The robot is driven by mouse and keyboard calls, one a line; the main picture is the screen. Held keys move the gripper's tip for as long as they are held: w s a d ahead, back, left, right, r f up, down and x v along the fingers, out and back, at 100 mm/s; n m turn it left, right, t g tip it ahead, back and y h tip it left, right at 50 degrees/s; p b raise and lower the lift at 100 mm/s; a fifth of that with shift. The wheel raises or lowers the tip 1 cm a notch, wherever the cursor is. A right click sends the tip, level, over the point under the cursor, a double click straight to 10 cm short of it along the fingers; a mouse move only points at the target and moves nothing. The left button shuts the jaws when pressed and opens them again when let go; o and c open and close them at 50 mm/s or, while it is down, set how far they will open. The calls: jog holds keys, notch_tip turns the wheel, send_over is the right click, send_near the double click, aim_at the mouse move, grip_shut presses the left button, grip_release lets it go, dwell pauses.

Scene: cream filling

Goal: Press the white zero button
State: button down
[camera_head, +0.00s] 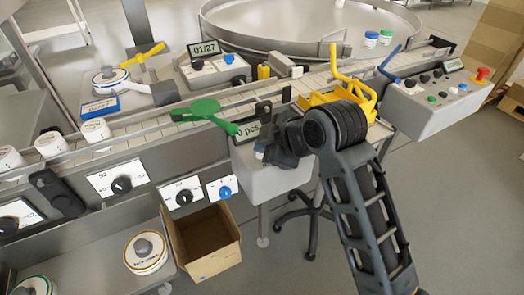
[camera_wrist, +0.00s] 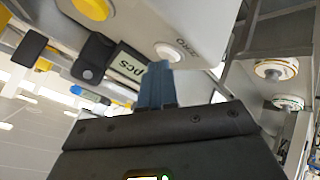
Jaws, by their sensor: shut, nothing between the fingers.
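The white zero button (camera_wrist: 169,51) sits beside the printed word ZERO on a pale control box in the wrist view. My gripper (camera_wrist: 158,68) is shut and empty, its blue fingertips just below the button's visible face and overlapping its lower edge. I cannot tell whether they touch it. In the head view my gripper (camera_head: 268,148) is in front of the control box (camera_head: 272,184), beside the display (camera_head: 246,130) reading "0 pcs". The arm hides the zero button there. The display (camera_wrist: 129,66) also shows beside the button in the wrist view.
A green lever (camera_head: 205,108) and a yellow bracket (camera_head: 340,98) lie close to my gripper. A panel (camera_head: 428,112) with a red stop button (camera_head: 482,74) stands at right. An open cardboard box (camera_head: 222,258) is below. A yellow button (camera_wrist: 90,8) shows at the wrist view's top.

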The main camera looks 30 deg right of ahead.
dwell(0.3)
jog(key=shift+r+p, duration=0.95)
jog(key=shift+p, duration=0.1)
notch_tip(320, 180, up, 5)
jog(key=p, duration=0.4)
jog(key=shift+p, duration=0.4)
